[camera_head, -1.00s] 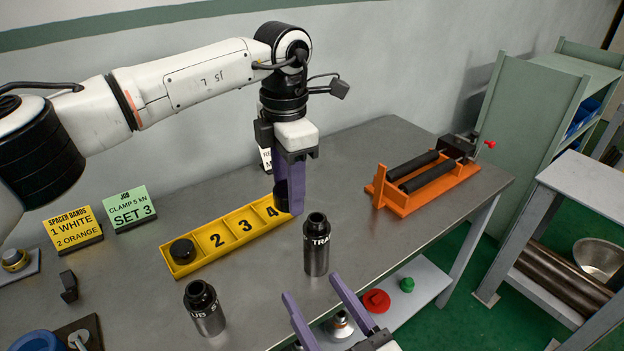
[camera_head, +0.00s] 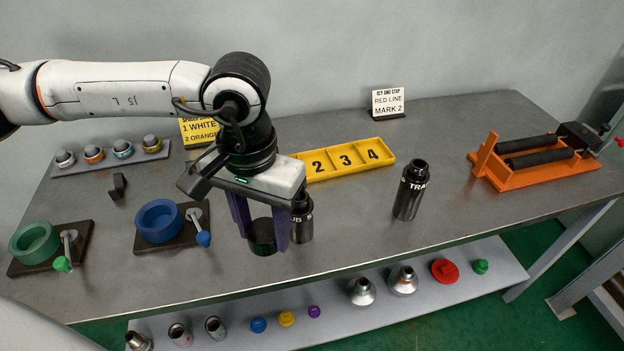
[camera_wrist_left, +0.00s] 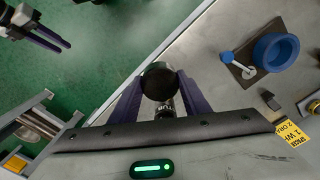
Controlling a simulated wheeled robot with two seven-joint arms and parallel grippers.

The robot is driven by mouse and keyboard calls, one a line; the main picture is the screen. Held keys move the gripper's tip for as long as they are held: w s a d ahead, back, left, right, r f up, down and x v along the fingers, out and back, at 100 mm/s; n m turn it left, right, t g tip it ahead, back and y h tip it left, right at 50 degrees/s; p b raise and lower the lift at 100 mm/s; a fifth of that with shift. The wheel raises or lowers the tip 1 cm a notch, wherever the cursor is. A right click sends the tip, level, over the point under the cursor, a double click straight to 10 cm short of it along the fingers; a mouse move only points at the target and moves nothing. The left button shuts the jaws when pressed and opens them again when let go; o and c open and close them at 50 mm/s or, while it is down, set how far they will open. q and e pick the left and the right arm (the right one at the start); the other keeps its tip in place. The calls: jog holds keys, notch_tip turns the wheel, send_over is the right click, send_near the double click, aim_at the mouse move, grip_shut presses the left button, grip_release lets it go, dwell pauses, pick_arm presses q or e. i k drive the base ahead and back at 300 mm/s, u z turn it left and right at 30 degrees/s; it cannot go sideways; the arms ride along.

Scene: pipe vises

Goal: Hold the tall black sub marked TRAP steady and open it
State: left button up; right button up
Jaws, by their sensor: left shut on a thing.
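The tall black sub marked TRAP (camera_head: 410,192) stands upright on the bench, right of centre in the head view, with no gripper touching it. My left gripper (camera_head: 262,232) points down left of it, its purple fingers shut on a round black cap (camera_head: 262,238). The cap also shows between the fingers in the left wrist view (camera_wrist_left: 158,80). A second black sub (camera_head: 302,222) stands just behind and right of that gripper, partly hidden. My right gripper (camera_wrist_left: 50,38) is at the top left of the left wrist view, fingers apart and empty, away from the bench.
A yellow numbered tray (camera_head: 350,160) lies behind the subs, its left end hidden by my left gripper. An orange roller stand (camera_head: 530,160) is at right. A blue ring vise (camera_head: 158,222) and green ring vise (camera_head: 35,243) are at left. A lower shelf (camera_head: 370,320) holds several fittings.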

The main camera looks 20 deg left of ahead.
aim_at(415, 177)
jog(key=u, duration=0.85)
jog(key=k, duration=0.15)
jog(key=z, duration=1.3)
jog(key=i, duration=1)
jog(key=u, duration=0.8)
